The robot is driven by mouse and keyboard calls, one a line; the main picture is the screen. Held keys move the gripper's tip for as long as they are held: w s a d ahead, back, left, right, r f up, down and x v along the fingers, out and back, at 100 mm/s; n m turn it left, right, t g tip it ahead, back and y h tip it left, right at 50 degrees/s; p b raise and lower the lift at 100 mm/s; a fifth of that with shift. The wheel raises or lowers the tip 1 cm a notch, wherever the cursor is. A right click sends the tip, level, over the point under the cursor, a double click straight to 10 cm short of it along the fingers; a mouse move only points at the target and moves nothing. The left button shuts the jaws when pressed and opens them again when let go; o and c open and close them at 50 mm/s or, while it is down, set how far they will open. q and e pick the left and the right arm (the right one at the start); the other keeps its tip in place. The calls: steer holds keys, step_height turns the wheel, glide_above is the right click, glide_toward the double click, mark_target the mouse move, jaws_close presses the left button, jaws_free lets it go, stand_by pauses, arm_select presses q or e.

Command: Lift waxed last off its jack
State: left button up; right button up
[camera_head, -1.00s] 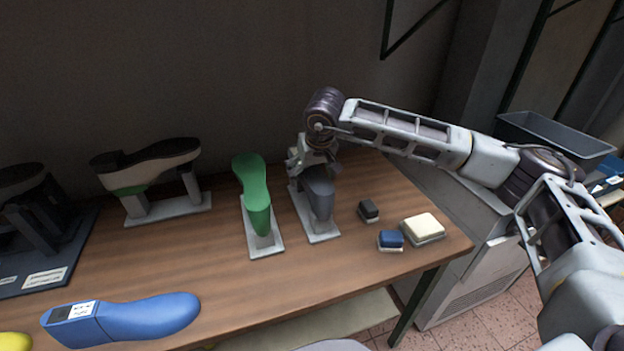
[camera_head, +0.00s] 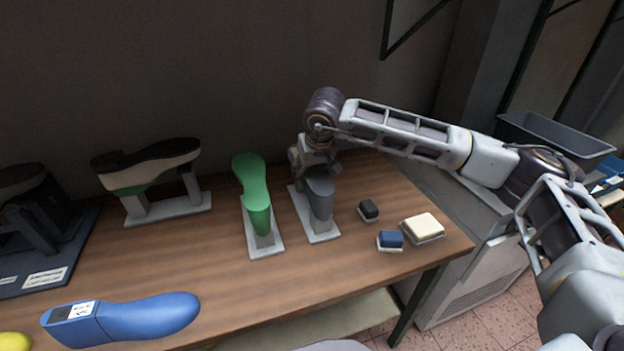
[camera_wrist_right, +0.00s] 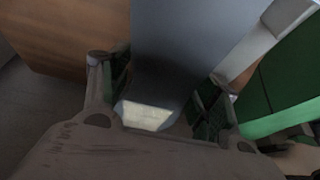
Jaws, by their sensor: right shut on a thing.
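The grey last (camera_head: 319,186), which I take to be the waxed one, stands upright over its pale jack (camera_head: 322,232) at the back middle of the bench. It looks slightly raised, but I cannot tell if it is clear of the jack. My right gripper (camera_head: 318,163) is at its far, upper end. In the right wrist view, the gripper's green-padded fingers (camera_wrist_right: 163,95) are on either side of the grey last (camera_wrist_right: 180,45), shut on it. A pale label (camera_wrist_right: 146,115) shows on its end. My left gripper is not in view.
A green last (camera_head: 252,185) on its own jack stands close to the left. A shoe on a stand (camera_head: 148,165) is farther left, and a blue last (camera_head: 130,318) lies in front. Small blocks and a cream pad (camera_head: 422,226) lie right. The wall is close behind.

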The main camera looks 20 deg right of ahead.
steer(key=shift+r, duration=0.15)
steer(key=shift+w+r, duration=0.1)
steer(key=shift+r, duration=0.75)
step_height(320, 180, up, 7)
steer(key=shift+f, duration=0.2)
steer(key=shift+r, duration=0.75)
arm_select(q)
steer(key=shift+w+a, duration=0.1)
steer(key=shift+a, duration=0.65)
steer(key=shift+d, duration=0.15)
